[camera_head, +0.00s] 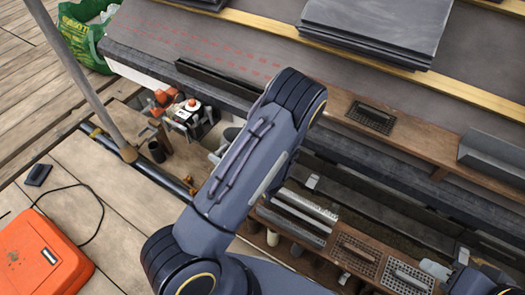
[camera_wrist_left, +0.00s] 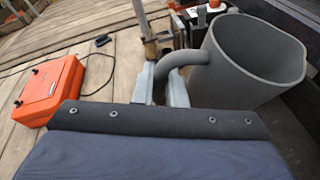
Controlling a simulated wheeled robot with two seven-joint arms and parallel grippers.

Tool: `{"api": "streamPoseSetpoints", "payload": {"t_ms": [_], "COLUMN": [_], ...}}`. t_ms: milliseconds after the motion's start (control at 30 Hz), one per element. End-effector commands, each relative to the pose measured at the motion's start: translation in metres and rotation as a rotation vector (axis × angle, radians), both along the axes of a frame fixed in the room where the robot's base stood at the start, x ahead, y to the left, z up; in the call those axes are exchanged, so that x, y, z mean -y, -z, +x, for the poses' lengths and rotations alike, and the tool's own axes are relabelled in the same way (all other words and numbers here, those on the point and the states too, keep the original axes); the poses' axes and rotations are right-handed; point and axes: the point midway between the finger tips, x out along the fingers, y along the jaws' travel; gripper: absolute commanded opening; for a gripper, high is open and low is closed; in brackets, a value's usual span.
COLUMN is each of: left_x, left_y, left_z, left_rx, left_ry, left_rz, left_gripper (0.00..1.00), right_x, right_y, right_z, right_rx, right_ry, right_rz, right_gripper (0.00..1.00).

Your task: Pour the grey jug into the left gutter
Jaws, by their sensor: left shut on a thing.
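The grey jug (camera_wrist_left: 250,60) fills the upper right of the left wrist view, with its wide mouth and hollow inside showing. My left gripper (camera_wrist_left: 165,85) is shut on the jug's curved handle, with a light grey finger on each side. In the head view my left arm covers most of the gripper and jug, and I cannot make out the jug's tilt. A dark gutter-like channel (camera_head: 215,78) runs along the roof edge left of centre, partly behind my arm. My right gripper (camera_head: 450,265) shows only in part at the lower right, and its opening is unclear.
An orange case (camera_head: 40,256) lies on the planks at the left. A metal pole (camera_head: 85,75) rises near a red and white tool (camera_head: 188,112). Slates (camera_head: 380,28) are stacked on the roof. A grey gutter piece (camera_head: 493,155) and vent grilles (camera_head: 355,253) lie at the right.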

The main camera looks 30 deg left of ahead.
Motion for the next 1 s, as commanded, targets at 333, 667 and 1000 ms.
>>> {"api": "streamPoseSetpoints", "payload": {"t_ms": [333, 667, 1000], "left_x": [0.014, 0.025, 0.031], "left_y": [-0.019, -0.022, -0.024], "left_z": [0.019, 0.035, 0.043], "left_rx": [-0.178, -0.366, -0.517], "left_ry": [0.000, -0.002, -0.003], "left_rz": [0.131, 0.267, 0.377], "left_gripper": [0.00, 0.00, 0.00], "right_x": [0.000, 0.000, 0.000], "right_y": [-0.015, -0.007, 0.001], "right_z": [0.000, 0.000, 0.000], "right_rx": [0.000, 0.000, 0.000], "right_ry": [0.000, 0.000, 0.000], "right_rz": [0.000, 0.000, 0.000], "right_gripper": [0.36, 0.36, 0.36]}}
